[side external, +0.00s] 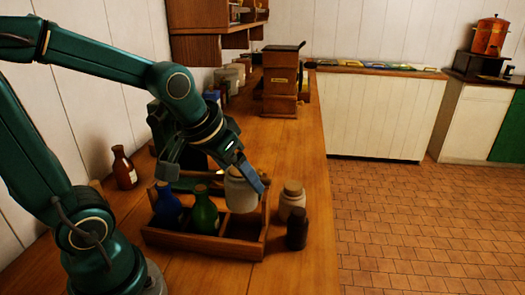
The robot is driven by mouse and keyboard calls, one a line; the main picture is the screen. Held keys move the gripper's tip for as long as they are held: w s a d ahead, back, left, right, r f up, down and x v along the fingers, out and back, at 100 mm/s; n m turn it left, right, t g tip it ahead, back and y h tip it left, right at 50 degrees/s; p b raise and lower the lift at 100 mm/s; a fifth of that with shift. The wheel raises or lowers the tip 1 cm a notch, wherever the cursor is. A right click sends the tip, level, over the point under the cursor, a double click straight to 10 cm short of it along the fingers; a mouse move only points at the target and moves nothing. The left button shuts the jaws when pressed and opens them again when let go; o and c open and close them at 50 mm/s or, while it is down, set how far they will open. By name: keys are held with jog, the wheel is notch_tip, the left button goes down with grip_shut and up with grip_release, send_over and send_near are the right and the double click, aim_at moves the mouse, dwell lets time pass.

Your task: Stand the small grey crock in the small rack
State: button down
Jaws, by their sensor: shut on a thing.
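The small grey crock (241,194), pale with a rounded body, is held upright by my gripper (243,184). My gripper is shut on it, with one finger seen at its right side; the other is partly hidden. The small wooden rack (188,243) stands on the counter below. The crock is over the right part of the rack, its base at or just above the right compartment; I cannot tell whether it touches. A blue bottle (167,207) and a green bottle (204,213) stand in the rack's left and middle parts.
Just right of the rack stand another pale crock (292,203) and a dark brown jar (297,232), near the counter's right edge. A brown bottle (124,169) stands at left by the wall. A wooden grinder-like box (281,85) and several jars are farther back.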

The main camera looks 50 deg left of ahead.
aim_at(242, 212)
jog(key=shift+f, duration=4.3)
grip_release()
jog(key=shift+r, duration=0.15)
